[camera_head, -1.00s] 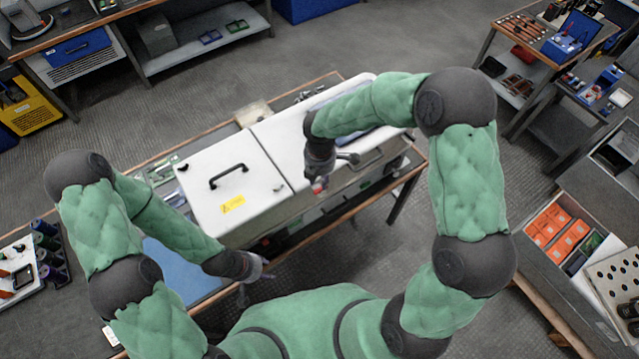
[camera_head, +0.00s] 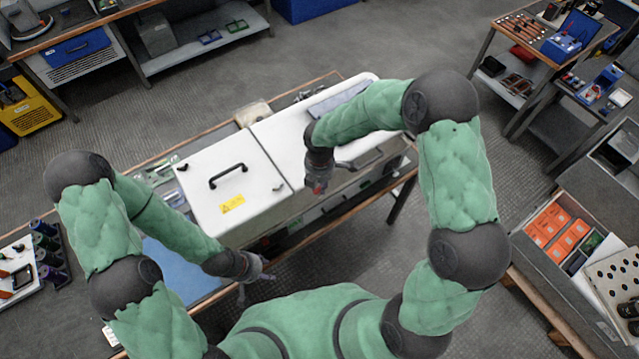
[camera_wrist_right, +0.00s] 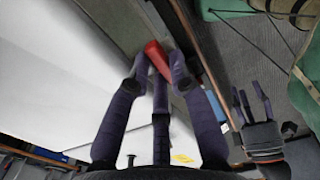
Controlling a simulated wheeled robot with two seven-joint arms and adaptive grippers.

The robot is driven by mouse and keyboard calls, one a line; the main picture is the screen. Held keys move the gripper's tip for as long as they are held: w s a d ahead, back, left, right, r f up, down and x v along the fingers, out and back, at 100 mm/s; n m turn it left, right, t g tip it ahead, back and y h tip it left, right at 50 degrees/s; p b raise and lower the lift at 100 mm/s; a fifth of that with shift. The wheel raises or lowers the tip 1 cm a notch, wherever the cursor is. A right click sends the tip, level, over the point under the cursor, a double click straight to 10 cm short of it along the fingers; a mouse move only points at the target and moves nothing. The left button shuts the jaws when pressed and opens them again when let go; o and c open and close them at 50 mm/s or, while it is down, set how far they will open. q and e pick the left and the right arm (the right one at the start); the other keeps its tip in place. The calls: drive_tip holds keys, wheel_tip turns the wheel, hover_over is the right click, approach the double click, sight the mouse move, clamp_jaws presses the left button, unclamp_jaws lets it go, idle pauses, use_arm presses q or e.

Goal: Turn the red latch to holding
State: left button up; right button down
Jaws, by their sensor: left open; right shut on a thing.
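The red latch (camera_wrist_right: 157,57) shows in the right wrist view, on the front side of the white capacitor bank box. It also shows as a small red spot under my right gripper in the head view (camera_head: 318,187). My right gripper (camera_wrist_right: 157,75) is shut on the latch, with fingers on both sides of it. The white capacitor bank (camera_head: 215,165) has a black handle (camera_head: 229,176) and a yellow label (camera_head: 232,203) on its lid. My left gripper (camera_head: 256,275) is open and empty in front of the box; it also shows in the right wrist view (camera_wrist_right: 253,107).
The bank stands on a workbench with a wooden edge (camera_head: 350,213). A blue mat (camera_head: 180,270) lies on the bench at left. A toolbox table (camera_head: 545,45) and a bench with orange bins (camera_head: 558,230) stand at right. Grey floor lies between.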

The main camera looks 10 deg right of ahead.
drive_tip(key=m+b, duration=0.1)
drive_tip(key=m, duration=0.1)
drive_tip(key=shift+f+m+b, duration=0.15)
drive_tip(key=shift+m+b, duration=0.15)
drive_tip(key=shift+d+m+b, duration=0.1)
drive_tip(key=shift+m+b, duration=0.3)
drive_tip(key=shift+m, duration=0.5)
drive_tip(key=c, duration=1.4)
unclamp_jaws()
drive_tip(key=shift+r, duration=0.2)
